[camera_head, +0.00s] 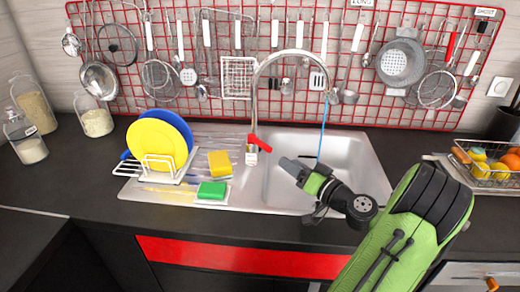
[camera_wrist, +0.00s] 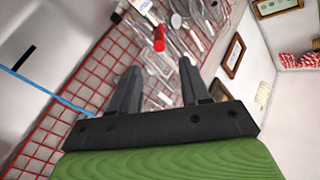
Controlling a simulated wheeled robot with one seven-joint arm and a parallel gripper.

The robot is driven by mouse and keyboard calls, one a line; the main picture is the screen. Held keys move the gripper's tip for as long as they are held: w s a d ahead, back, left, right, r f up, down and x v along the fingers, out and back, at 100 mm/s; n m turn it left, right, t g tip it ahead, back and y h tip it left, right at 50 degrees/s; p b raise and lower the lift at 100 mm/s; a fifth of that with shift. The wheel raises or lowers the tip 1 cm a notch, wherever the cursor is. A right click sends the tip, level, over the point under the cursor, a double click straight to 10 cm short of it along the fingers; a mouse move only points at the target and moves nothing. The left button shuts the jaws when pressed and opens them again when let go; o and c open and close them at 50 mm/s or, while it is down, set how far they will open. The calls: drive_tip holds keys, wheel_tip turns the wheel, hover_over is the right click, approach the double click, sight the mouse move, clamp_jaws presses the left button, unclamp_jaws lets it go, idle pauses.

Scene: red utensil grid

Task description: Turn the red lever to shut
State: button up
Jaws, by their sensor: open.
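The red lever (camera_head: 262,145) sits on the base of the chrome faucet (camera_head: 254,95) behind the sink. It slants down to the right from the faucet. A thin blue stream (camera_head: 323,130) runs from the spout down to the sink. My gripper (camera_head: 288,164) is over the sink, right of the lever and a little nearer the camera, apart from it. In the wrist view, my gripper (camera_wrist: 160,72) has its two fingers spread with nothing between them. I cannot make out the lever in the wrist view.
A dish rack (camera_head: 150,172) with yellow and blue plates stands left of the faucet. A yellow sponge (camera_head: 219,163) and a green sponge (camera_head: 212,190) lie nearby. The red grid (camera_head: 208,100) with hanging utensils is behind. A fruit basket (camera_head: 481,170) is at right.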

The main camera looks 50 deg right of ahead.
sight(254, 140)
drive_tip(key=w, duration=0.4)
drive_tip(key=w+d, duration=0.1)
drive_tip(key=w, duration=0.7)
drive_tip(key=shift+w+d, duration=0.2)
drive_tip(key=shift+d, duration=0.05)
clamp_jaws()
